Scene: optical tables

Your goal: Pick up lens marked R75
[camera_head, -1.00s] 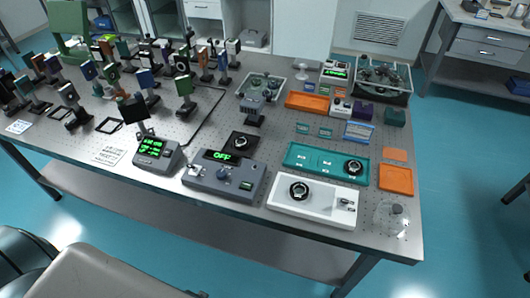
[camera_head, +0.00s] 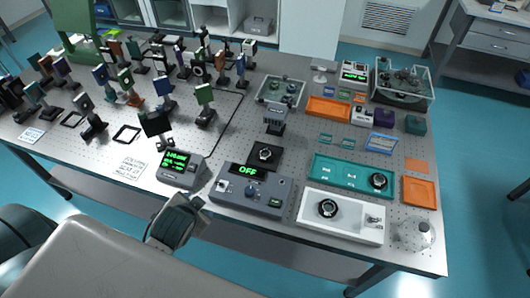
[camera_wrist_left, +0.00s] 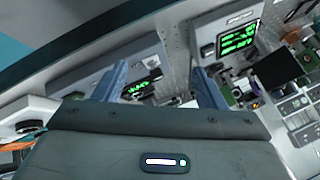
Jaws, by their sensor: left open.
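Three dark-ringed round lenses show in the head view, with markings too small to read, so I cannot tell which is R75. One lens (camera_head: 264,154) lies on a black square plate, one (camera_head: 327,208) in the white tray (camera_head: 350,232), and one (camera_head: 378,181) at the right end of the teal tray (camera_head: 343,178). My left gripper (camera_head: 190,201) is at the table's front edge, left of and apart from all three. In the left wrist view its two fingers (camera_wrist_left: 160,82) are apart with nothing held between them. My right gripper is out of view.
A grey control box (camera_head: 250,190) reading OFF and a small meter (camera_head: 180,167) with a green display stand near my left gripper. Many post-mounted optics (camera_head: 205,105) crowd the table's left. Orange trays (camera_head: 418,192) and a glass dome (camera_head: 414,234) are at the right.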

